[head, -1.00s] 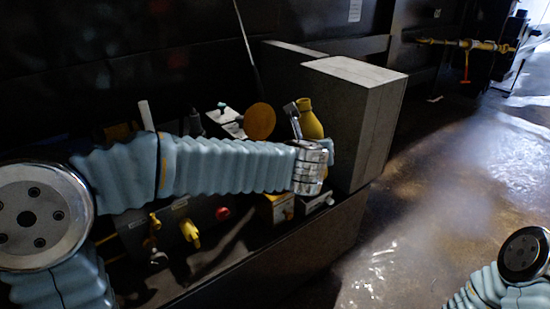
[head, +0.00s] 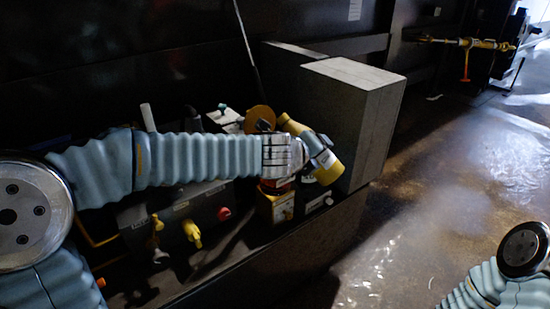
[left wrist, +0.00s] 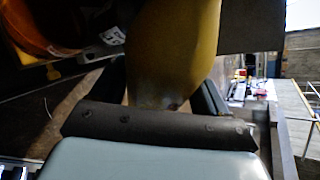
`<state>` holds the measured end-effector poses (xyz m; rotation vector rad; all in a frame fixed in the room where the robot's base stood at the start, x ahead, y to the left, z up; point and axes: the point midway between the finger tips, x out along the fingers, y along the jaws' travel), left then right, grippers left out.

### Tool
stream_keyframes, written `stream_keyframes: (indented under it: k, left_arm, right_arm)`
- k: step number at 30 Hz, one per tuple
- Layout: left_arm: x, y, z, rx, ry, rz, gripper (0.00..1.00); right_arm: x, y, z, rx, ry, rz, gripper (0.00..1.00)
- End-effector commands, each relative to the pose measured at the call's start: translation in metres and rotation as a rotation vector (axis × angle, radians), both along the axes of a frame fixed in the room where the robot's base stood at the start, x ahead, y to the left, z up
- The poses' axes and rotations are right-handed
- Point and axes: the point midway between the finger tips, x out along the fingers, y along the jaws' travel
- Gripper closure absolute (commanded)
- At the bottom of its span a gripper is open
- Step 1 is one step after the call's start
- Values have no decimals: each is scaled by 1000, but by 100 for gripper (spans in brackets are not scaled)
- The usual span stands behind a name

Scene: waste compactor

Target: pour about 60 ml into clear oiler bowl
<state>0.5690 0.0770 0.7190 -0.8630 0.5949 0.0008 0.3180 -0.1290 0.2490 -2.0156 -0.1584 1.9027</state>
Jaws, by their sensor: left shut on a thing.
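A yellow bottle (head: 328,168) is held by my left gripper (head: 312,148), which is shut on it in the head view. The bottle is tilted, running from upper left to lower right; which end is its mouth I cannot tell. In the left wrist view the yellow bottle (left wrist: 175,50) rises just beyond the dark gripper edge. I cannot make out the clear oiler bowl or any liquid flowing. A round amber disc (head: 260,115) stands behind my left wrist. My right gripper is out of view; only part of that arm shows at lower right.
A tall grey box (head: 355,110) stands close to the right of the bottle. Below my left arm are a red knob (head: 224,213), a yellow valve handle (head: 191,231) and a small yellow box (head: 277,208). Open floor (head: 440,210) lies at right.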

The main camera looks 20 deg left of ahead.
Motion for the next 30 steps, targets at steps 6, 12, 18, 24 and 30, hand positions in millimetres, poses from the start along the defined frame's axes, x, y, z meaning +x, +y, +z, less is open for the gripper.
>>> stream_keyframes:
  k: [6,12,18,24,30]
  left_arm:
    - [-1,-6,-6,-137,31,0,78]
    - [-2,-11,-7,-264,62,1,78]
    - [-3,-14,-6,-374,88,0,78]
    - [-3,-14,4,-440,104,0,78]
    - [-3,-14,8,-481,114,0,78]
  right_arm:
    - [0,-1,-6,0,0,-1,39]
    - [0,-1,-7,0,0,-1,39]
    - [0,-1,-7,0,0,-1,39]
    - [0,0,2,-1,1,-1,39]
    - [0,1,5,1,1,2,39]
